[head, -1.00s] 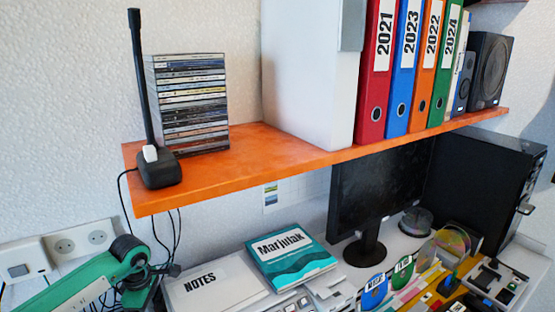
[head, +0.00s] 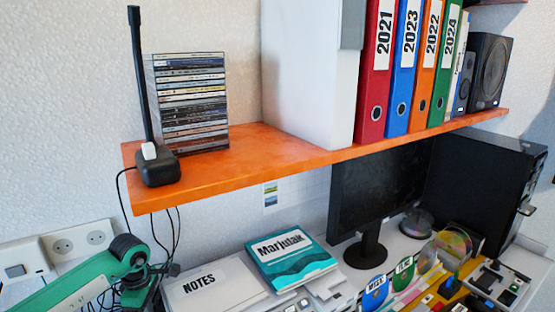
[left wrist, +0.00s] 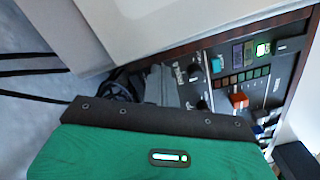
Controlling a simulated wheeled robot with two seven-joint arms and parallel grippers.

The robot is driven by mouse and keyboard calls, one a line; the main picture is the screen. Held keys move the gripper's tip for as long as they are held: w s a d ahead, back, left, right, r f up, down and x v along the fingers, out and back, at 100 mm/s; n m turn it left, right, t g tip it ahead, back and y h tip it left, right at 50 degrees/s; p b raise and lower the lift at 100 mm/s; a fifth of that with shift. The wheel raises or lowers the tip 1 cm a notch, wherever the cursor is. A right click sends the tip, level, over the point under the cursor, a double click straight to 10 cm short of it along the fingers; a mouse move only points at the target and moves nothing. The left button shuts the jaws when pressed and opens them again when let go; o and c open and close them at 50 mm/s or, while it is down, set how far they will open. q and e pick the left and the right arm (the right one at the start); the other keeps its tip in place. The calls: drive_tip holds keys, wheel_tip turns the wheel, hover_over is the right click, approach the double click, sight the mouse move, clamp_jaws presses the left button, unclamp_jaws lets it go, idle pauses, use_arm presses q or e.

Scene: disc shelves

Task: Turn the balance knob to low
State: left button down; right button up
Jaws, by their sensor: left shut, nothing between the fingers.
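In the left wrist view, a dark control panel (left wrist: 222,84) carries black knobs, an orange control and a lit green display. One black knob (left wrist: 195,71) sits by sideways white lettering, and another black knob (left wrist: 203,104) is nearer my gripper. The lettering is too small to tell which is the balance knob or its setting. My left gripper (left wrist: 157,84) is shut and empty, close to the panel's left side. Its green and black housing fills the lower part of the view. In the head view only my green left arm shows, at lower left. My right gripper is not in view.
An orange shelf (head: 275,150) with a CD stack (head: 190,105), a black antenna device (head: 158,170) and binders overhangs the desk. Below are a notes box (head: 215,285), a teal book (head: 290,258), a monitor (head: 375,200) and a black computer case (head: 485,185). The desk is crowded.

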use_arm(q)
drive_tip(key=shift+w+a, duration=0.1)
drive_tip(key=shift+a, duration=0.15)
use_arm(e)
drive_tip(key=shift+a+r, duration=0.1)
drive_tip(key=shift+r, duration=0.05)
use_arm(q)
drive_tip(key=shift+d, duration=0.2)
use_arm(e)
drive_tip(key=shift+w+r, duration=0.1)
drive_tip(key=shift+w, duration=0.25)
use_arm(q)
drive_tip(key=shift+d, duration=0.2)
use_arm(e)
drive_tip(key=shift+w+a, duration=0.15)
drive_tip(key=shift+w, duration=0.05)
